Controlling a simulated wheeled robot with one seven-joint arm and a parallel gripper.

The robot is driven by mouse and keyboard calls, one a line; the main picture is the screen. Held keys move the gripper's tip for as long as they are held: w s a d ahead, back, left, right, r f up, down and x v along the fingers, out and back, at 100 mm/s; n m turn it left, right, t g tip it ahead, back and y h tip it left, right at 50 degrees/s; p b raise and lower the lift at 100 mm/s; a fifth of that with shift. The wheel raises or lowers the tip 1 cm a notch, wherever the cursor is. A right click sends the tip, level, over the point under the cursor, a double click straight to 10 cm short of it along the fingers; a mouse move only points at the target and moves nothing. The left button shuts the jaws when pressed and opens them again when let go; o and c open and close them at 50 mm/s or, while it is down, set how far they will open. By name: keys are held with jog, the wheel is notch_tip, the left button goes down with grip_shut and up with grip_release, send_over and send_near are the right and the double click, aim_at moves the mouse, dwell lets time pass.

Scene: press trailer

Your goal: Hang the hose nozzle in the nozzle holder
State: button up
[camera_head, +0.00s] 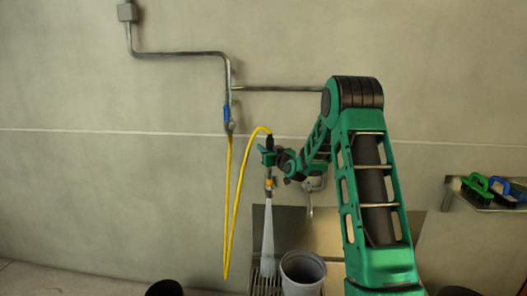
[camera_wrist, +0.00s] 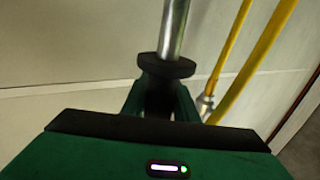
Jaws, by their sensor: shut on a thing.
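My gripper (camera_head: 267,155) is shut on the hose nozzle (camera_head: 268,178), with its tip pointing down in front of the wall. A pale, widening stream comes out below it. The yellow hose (camera_head: 236,205) rises in a loop to the nozzle's top. In the wrist view the nozzle's silver tube (camera_wrist: 173,28) and black collar stand between the green fingers of my gripper (camera_wrist: 158,95). A curved grey metal piece (camera_head: 311,190) shows on the wall beneath my arm; part of it is hidden, and I cannot tell whether it is the nozzle holder.
A grey pipe (camera_head: 180,54) runs along the wall to a blue-handled valve (camera_head: 227,115), where the hose hangs. A grey bin (camera_head: 302,273) stands beside a floor grate (camera_head: 265,285). A shelf (camera_head: 468,198) with green and blue brushes is at right. A dark container (camera_head: 164,288) is at bottom left.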

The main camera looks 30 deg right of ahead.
jog(key=shift+s+r, duration=0.1)
jog(key=shift+s, duration=0.2)
dwell(0.9)
dwell(0.4)
jog(key=shift+f, duration=3.15)
jog(key=shift+f, duration=2.8)
